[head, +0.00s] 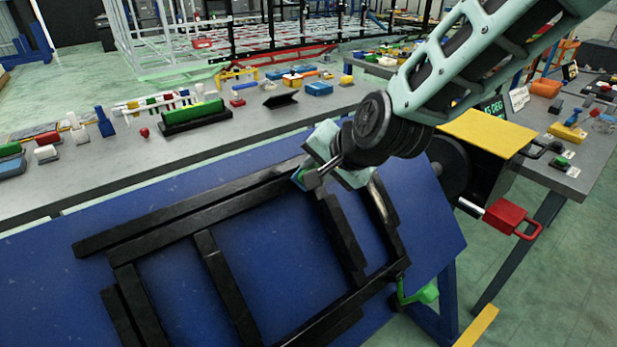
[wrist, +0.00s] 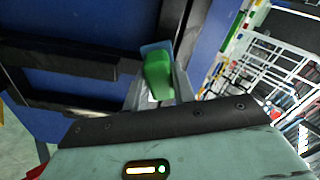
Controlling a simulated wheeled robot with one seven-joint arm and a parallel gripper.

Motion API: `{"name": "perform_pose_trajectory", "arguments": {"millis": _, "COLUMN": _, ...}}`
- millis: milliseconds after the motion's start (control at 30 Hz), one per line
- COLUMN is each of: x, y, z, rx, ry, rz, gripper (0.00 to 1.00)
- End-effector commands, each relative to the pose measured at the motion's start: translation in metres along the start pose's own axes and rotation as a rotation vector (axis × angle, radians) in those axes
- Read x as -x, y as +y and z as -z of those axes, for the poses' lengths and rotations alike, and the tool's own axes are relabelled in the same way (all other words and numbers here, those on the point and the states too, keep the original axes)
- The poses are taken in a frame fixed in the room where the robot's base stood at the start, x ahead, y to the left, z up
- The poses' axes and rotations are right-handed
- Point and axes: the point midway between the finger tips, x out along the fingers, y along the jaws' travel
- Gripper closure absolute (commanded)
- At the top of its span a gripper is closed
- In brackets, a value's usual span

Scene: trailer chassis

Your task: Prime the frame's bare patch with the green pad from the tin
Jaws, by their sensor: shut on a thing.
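The black frame (head: 222,280) lies on a tilted blue board (head: 435,235). My gripper (head: 308,180) is at the frame's upper right corner, shut on the green pad (wrist: 158,75). The pad has a blue part at its far end and also shows as a small green bit in the head view (head: 299,175). A paler grey-brown stretch (head: 377,200) shows on the right-hand bar, just right of my gripper; I cannot tell for sure that it is the bare patch. In the wrist view the pad is close to the dark bars (wrist: 60,58); contact cannot be told. I cannot make out the tin.
A long grey bench (head: 240,125) behind the board carries many small coloured blocks and a green roller-like bar (head: 192,113). A yellow-topped black stand (head: 487,130) and a red-handled part (head: 508,217) are to the right. A green clamp (head: 420,295) sits at the board's lower right edge.

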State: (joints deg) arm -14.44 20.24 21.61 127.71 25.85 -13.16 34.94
Motion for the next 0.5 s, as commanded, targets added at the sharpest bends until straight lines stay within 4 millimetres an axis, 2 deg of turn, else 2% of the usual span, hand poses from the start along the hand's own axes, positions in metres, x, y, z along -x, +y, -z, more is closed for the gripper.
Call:
{"name": "perform_pose_trajectory", "arguments": {"millis": 300, "x": -0.001, "y": 0.006, "z": 0.012, "rx": 0.0, "ry": 0.002, "rz": 0.001, "gripper": 0.92}}
{"name": "perform_pose_trajectory", "arguments": {"millis": 500, "x": -0.003, "y": 0.015, "z": 0.027, "rx": -0.002, "ry": 0.004, "rz": 0.001, "gripper": 0.92}}
